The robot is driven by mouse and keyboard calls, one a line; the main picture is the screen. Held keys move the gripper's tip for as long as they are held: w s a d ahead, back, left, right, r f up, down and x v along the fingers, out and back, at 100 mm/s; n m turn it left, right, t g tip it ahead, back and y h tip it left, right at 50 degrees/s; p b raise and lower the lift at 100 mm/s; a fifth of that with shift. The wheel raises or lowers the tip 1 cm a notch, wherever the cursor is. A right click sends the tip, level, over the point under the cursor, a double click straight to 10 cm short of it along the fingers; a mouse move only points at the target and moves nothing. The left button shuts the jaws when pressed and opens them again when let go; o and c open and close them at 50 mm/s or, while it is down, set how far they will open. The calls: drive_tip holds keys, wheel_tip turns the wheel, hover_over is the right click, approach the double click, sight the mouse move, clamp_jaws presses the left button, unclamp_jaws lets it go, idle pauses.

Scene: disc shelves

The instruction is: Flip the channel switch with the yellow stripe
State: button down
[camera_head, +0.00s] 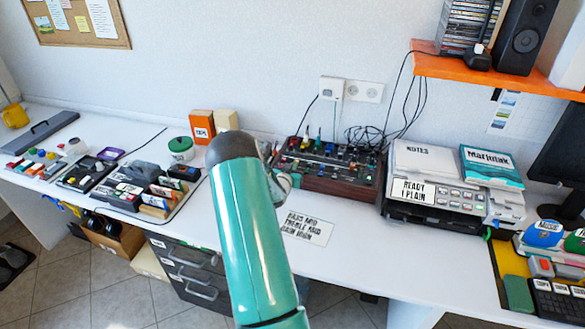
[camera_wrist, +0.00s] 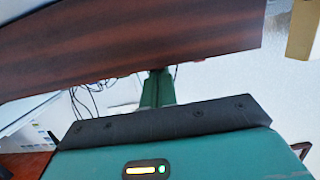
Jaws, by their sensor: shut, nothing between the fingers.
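The mixer (camera_head: 335,172), a dark panel with a wooden front and many small coloured controls, sits on the white desk against the wall. I cannot make out a switch with a yellow stripe among its controls. In the wrist view my gripper (camera_wrist: 158,78) shows as narrow green fingers, shut and empty. Their tips are at the edge of the mixer's wooden side (camera_wrist: 140,45), which fills the upper part. I cannot tell whether they touch it. The mixer's controls are out of the wrist view.
A printer (camera_head: 435,208) with notes and a book on top stands right of the mixer. A lettered card (camera_head: 307,228) lies on the desk in front. Orange and beige boxes (camera_head: 201,127) stand behind left. Black cables (camera_head: 370,138) lie behind the mixer. An orange shelf (camera_head: 500,73) overhangs the right.

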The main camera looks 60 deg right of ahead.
wheel_tip(320, 180, up, 4)
drive_tip(key=shift+r, duration=0.25)
drive_tip(key=r+v, duration=0.1)
drive_tip(key=v, duration=0.8)
drive_tip(key=shift+r, duration=0.3)
